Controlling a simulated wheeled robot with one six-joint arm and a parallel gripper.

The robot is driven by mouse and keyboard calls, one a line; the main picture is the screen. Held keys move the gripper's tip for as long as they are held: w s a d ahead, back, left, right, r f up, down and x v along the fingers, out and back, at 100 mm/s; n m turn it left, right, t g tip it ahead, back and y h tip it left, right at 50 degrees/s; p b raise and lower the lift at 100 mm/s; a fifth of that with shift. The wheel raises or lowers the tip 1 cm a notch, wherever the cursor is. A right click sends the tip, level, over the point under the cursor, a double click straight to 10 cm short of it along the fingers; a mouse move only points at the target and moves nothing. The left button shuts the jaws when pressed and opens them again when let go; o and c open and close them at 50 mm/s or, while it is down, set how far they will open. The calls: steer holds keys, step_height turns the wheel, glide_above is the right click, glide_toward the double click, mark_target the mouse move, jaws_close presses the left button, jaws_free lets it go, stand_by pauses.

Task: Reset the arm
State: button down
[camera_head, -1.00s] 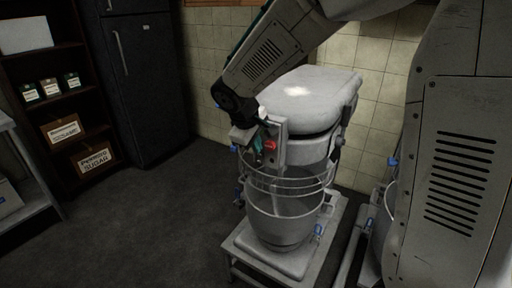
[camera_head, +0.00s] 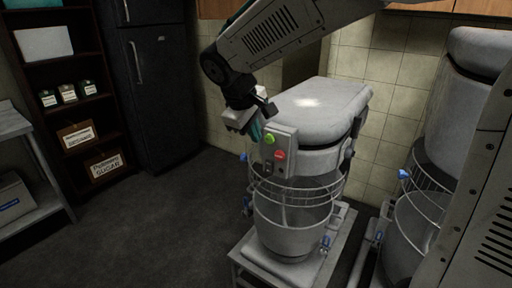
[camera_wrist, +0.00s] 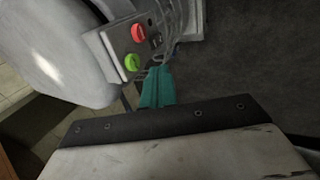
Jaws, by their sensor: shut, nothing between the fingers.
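My gripper (camera_head: 256,129) is in the head view just left of the mixer's control box, near the green button. Its teal fingers (camera_wrist: 157,88) show in the wrist view, shut with nothing between them. The fingertips look apart from the control box, though the gap is hard to judge. The arm reaches in from the upper right, above the mixer.
A large grey mixer (camera_head: 318,104) with a wire guard and bowl stands on a low platform. Its control box (camera_head: 279,148) has a green and a red button. A second mixer (camera_head: 462,100) stands at right. Shelves, a dark fridge (camera_head: 158,85) and open floor lie left.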

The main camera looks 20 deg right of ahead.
steer(key=shift+a+r, duration=0.1)
steer(key=shift+r, duration=0.45)
steer(key=shift+s, duration=0.15)
steer(key=s+d+f+m+y, duration=0.1)
steer(key=s+d+m+y, duration=0.1)
steer(key=s, duration=1.2)
steer(key=s+d+f+m+g+y, duration=0.1)
steer(key=s+d+m, duration=0.3)
steer(key=s, duration=1)
steer(key=shift+f+m+y, duration=0.4)
steer(key=shift+m+y, duration=0.1)
